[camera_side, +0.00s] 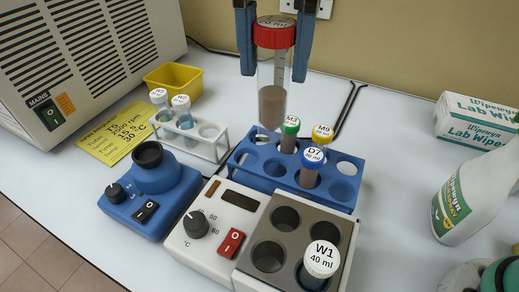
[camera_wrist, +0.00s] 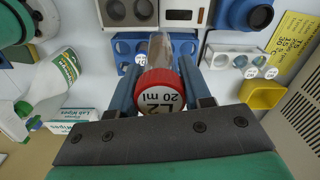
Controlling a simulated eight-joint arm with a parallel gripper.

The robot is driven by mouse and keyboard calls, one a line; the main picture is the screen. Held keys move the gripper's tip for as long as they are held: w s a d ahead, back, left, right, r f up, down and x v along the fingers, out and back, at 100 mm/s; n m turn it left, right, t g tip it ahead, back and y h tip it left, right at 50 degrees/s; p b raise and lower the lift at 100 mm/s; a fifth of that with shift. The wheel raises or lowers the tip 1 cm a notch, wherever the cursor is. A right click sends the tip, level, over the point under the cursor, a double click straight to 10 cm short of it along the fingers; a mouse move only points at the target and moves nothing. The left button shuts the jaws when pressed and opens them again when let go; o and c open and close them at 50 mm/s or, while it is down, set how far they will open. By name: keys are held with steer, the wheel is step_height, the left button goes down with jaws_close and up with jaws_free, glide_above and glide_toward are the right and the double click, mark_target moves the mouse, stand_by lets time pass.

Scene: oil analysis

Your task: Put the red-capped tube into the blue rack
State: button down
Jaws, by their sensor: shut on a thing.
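My gripper (camera_side: 273,35) is shut on the red-capped tube (camera_side: 272,95), a clear tube with brownish liquid in its lower part. It hangs upright over the back of the blue rack (camera_side: 343,194); I cannot tell if its bottom is inside a hole. In the wrist view the red cap (camera_wrist: 160,85) reads "L2 20 ml" between the fingers of my gripper (camera_wrist: 162,95), and the rack (camera_wrist: 125,47) lies beyond it. The rack holds a green-capped tube (camera_side: 291,125), a yellow-capped tube (camera_side: 322,133) and a blue-capped tube (camera_side: 312,157). Several rack holes are empty.
A heating block (camera_side: 250,257) with a white-capped W1 tube (camera_side: 321,261) stands in front of the rack. A blue mixer (camera_side: 150,190) and a white rack (camera_side: 205,143) with two small tubes are left. A spray bottle (camera_side: 470,200) and wipes box (camera_side: 470,120) stand right.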

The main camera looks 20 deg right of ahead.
steer(key=w+f, duration=0.8)
steer(key=w, duration=0.2)
steer(key=shift+w+f, duration=0.15)
steer(key=shift+f, duration=5.5)
steer(key=shift+c, duration=1.5)
jaws_free()
